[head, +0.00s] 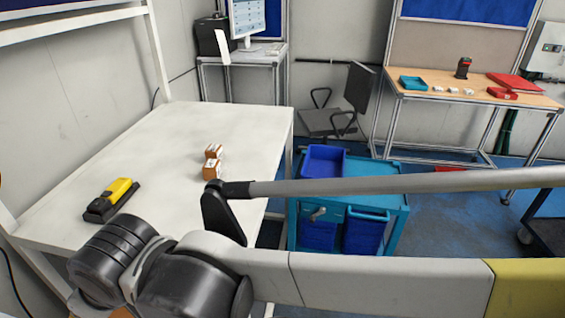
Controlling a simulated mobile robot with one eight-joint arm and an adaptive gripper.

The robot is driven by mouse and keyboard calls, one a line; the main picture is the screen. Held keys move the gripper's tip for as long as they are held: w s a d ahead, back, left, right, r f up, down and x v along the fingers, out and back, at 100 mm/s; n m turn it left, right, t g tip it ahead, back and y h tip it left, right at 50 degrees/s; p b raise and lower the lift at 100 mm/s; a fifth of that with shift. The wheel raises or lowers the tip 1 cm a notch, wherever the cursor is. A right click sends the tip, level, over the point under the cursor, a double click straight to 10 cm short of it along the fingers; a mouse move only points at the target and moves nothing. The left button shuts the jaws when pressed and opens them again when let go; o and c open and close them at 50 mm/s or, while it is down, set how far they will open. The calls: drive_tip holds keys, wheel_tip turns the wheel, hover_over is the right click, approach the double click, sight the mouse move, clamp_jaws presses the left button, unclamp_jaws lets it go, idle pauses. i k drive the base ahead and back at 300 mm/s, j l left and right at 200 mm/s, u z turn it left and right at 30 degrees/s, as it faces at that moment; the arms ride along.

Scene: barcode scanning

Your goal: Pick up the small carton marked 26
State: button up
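Two small brown cartons with white tops, the rear carton (213,151) and the front carton (211,170), stand close together near the right side of the white table (180,125). Their markings are too small to read, so I cannot tell which is marked 26. My gripper is not in view; only links of my arm cross the lower part of the picture, in front of the cartons and apart from them in the picture.
A yellow and black scanner (112,198) lies at the table's left. A teal cart (382,172) with blue bins (324,160) stands right of the table. A wooden bench (450,88) and a chair (325,120) stand behind. The table's middle is clear.

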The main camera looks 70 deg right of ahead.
sight(211, 168)
drive_tip(key=z, duration=1.65)
drive_tip(key=i+l, duration=0.1)
drive_tip(key=l, duration=0.3)
drive_tip(key=i+l+u, duration=0.1)
drive_tip(key=l, duration=0.3)
drive_tip(key=i+l, duration=0.1)
drive_tip(key=l, duration=0.3)
drive_tip(key=i+l, duration=0.1)
drive_tip(key=l, duration=0.3)
drive_tip(key=i+l+u, duration=0.15)
drive_tip(key=i, duration=0.55)
